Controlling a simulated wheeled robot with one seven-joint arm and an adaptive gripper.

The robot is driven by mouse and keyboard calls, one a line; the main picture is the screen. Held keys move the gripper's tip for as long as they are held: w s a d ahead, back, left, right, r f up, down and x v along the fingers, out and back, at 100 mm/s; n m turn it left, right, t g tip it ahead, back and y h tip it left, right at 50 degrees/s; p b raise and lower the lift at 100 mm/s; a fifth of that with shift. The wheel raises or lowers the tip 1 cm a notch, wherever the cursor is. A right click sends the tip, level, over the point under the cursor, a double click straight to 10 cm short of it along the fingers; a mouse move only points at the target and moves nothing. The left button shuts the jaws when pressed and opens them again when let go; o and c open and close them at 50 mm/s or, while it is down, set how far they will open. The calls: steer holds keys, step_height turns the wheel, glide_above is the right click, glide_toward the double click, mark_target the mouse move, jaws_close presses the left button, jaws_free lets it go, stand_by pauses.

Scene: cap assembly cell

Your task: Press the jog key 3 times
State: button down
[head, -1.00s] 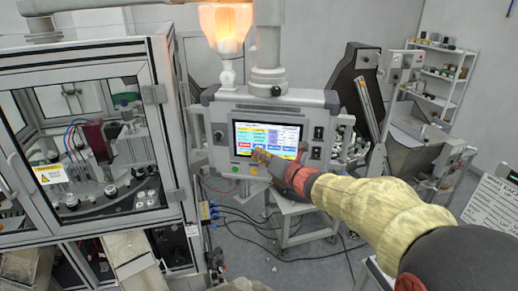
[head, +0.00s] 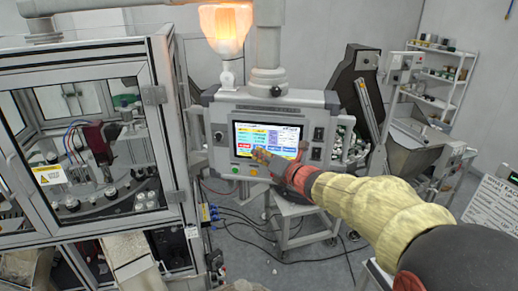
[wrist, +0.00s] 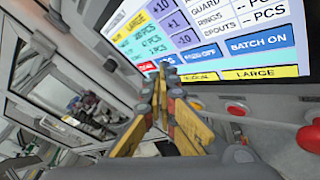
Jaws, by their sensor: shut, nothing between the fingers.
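The control panel's touchscreen (head: 268,133) is lit and shows coloured keys. My gripper (head: 259,153) is shut and empty, with its fingertips in front of the lower part of the screen. In the wrist view the shut fingertips (wrist: 168,72) are at the lower edge of the screen (wrist: 265,20), beside a blue key (wrist: 203,52) whose label ends in OFF. The fingers cover part of the lower key row. I cannot read a jog label, and the key may be behind the fingers. I cannot tell whether the tips touch the glass.
Coloured push buttons (head: 253,171) sit under the screen; a red button (wrist: 237,108) is right of my fingers in the wrist view. A glazed machine cabinet (head: 85,150) stands at left. A lamp (head: 223,30) glows above the panel. A stool (head: 300,215) stands below it.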

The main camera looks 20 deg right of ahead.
steer(key=shift+s+a, duration=0.1)
steer(key=shift+s, duration=0.05)
steer(key=shift+s+a+b, duration=0.2)
steer(key=shift+s+b, duration=0.3)
steer(key=shift+b, duration=0.1)
steer(key=shift+s+a+b, duration=0.4)
steer(key=shift+s, duration=0.35)
steer(key=shift+s+a+b, duration=0.35)
steer(key=shift+s+b, duration=0.1)
steer(key=shift+s, duration=0.3)
steer(key=shift+s+a+b, duration=0.4)
steer(key=shift+s, duration=0.35)
stand_by(2.9)
